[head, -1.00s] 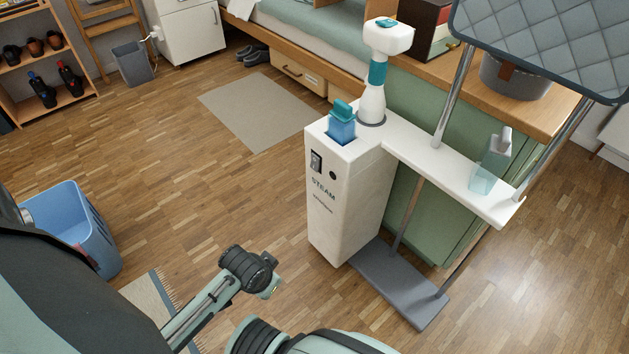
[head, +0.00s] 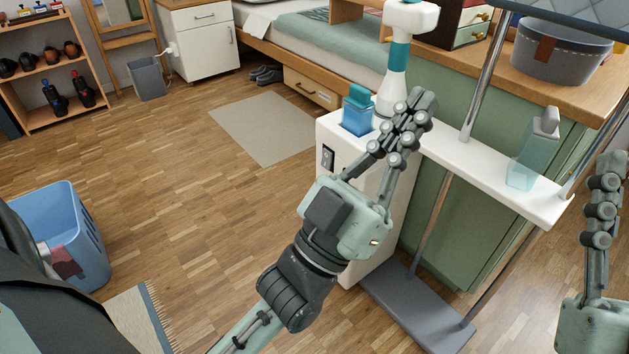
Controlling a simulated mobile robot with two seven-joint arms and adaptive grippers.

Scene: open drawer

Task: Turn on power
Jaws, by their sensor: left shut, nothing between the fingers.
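The white steamer unit (head: 360,240) stands on a grey base (head: 415,315), with a dark power switch (head: 327,158) on its front panel. A blue water tank (head: 358,112) sits in its top, beside the white and teal steamer head (head: 397,65). My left gripper (head: 420,102) is shut and empty. In the picture it overlaps the unit's upper right part and the shelf, right of the switch; it hides the lettering. I cannot tell whether it touches the unit. My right gripper (head: 606,165) is at the right edge; its finger opening is not clear.
A white shelf (head: 480,172) extends right from the unit and carries a clear teal bottle (head: 534,150). Metal poles (head: 484,80) rise beside it. A green cabinet (head: 470,225) stands behind. A blue basket (head: 75,235) is at left.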

